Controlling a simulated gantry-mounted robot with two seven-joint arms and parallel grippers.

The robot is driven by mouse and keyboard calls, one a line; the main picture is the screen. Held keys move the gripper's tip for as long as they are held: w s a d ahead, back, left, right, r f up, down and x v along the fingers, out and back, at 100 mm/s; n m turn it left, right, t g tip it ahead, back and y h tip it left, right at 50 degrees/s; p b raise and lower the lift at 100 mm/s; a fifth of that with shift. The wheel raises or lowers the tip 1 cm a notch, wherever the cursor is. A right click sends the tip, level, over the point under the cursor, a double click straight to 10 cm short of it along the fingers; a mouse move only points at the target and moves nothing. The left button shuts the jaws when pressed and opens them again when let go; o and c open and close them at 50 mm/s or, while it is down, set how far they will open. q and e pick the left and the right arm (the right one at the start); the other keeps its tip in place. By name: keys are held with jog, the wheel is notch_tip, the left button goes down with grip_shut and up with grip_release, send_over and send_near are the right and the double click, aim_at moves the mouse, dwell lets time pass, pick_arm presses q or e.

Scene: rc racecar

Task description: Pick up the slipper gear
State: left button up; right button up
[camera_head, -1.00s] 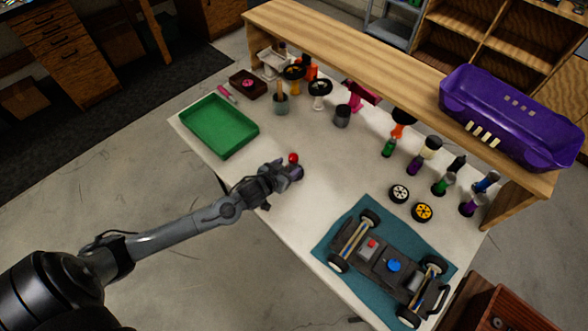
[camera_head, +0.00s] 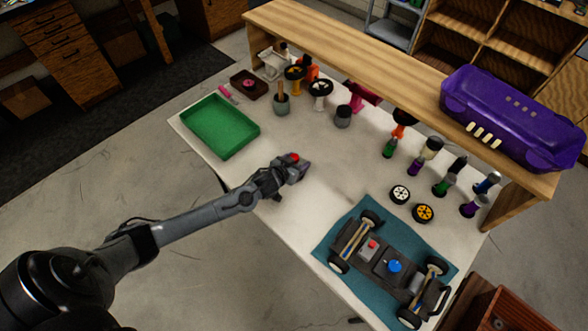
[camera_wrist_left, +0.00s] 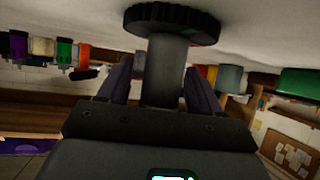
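The slipper gear appears to be the dark toothed disc (camera_wrist_left: 172,18) with a grey shaft in the left wrist view. The disc is at the table surface, and the shaft comes back between my left gripper's fingers (camera_wrist_left: 163,85). The fingers are apart, one on each side of the shaft, with a narrow gap visible on one side. In the head view my left gripper (camera_head: 299,168) is low over the middle of the table, and a red top (camera_head: 295,156) shows at its fingers. The rest of that part is hidden by the gripper. My right gripper is not in view.
A green tray (camera_head: 220,126) lies left of my gripper. The car chassis (camera_head: 390,262) rests on a teal mat (camera_head: 330,247) at right. Two wheels (camera_head: 411,204), several bottles (camera_head: 440,170) and small parts stand toward the back. A wooden shelf (camera_head: 380,70) spans the rear.

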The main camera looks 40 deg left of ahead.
pick_arm(q)
jog(key=c, duration=1)
jog(key=shift+r, duration=0.1)
